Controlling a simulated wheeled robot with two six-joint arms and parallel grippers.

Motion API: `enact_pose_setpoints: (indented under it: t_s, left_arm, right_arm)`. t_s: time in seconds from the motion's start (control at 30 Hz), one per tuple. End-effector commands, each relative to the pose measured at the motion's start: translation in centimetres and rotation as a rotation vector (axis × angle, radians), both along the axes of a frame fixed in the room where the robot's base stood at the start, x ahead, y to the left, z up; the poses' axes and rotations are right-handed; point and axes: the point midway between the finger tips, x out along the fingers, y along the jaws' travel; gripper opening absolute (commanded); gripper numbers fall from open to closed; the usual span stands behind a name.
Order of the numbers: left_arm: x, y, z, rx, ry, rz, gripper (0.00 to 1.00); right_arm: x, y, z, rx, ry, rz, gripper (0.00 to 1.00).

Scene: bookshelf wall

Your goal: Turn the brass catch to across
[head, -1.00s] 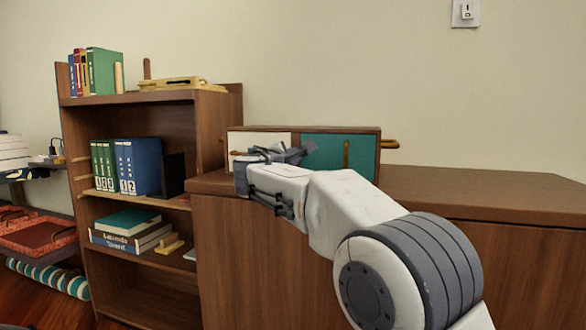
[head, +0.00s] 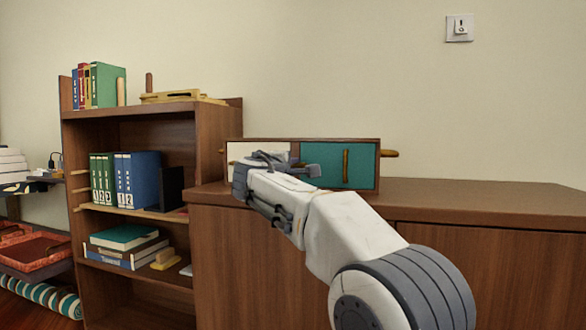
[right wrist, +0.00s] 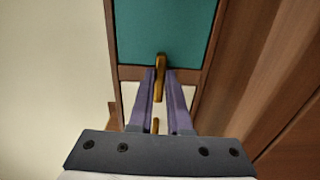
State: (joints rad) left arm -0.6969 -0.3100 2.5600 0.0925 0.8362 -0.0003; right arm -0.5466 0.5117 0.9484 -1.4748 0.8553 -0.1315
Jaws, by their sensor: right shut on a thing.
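A small wooden cabinet (head: 310,142) stands on the sideboard, with a cream panel at left and a teal panel (head: 330,175) at right. My right gripper (head: 305,170) is at the divider between the panels. In the right wrist view my right gripper (right wrist: 160,75) is shut on the brass catch (right wrist: 160,64). The catch points lengthwise from the cream panel over the divider to the edge of the teal panel (right wrist: 165,30). In the head view the gripper hides the catch. My left gripper is not in view.
An upright brass bar (head: 346,168) is on the teal panel, and a brass peg (head: 391,154) sticks out at the cabinet's right side. The sideboard top (head: 470,197) is clear to the right. A bookshelf (head: 220,145) with books stands close at left.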

Motion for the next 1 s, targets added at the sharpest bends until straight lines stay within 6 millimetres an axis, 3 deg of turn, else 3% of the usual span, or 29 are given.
enact_pose_setpoints:
  t_s: [0.2, 0.23, 0.3, 0.7, 1.0]
  left_arm:
    - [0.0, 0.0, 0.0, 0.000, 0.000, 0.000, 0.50]
    - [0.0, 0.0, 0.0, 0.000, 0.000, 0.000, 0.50]
    - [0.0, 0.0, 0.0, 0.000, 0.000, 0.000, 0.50]
    - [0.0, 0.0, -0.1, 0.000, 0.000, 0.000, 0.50]
    - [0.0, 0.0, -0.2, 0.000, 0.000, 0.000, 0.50]
  right_arm:
    - [0.0, 0.0, -0.1, 0.003, 0.001, 0.000, 0.00]
    - [0.0, 0.0, -0.1, 0.003, 0.001, 0.000, 0.20]
    - [0.0, 0.0, -0.1, 0.003, 0.001, 0.000, 0.46]
    - [-0.5, 0.2, -0.1, 0.001, 0.002, 0.001, 0.46]
    - [-5.5, 1.8, 0.0, 0.000, 0.001, 0.005, 0.46]
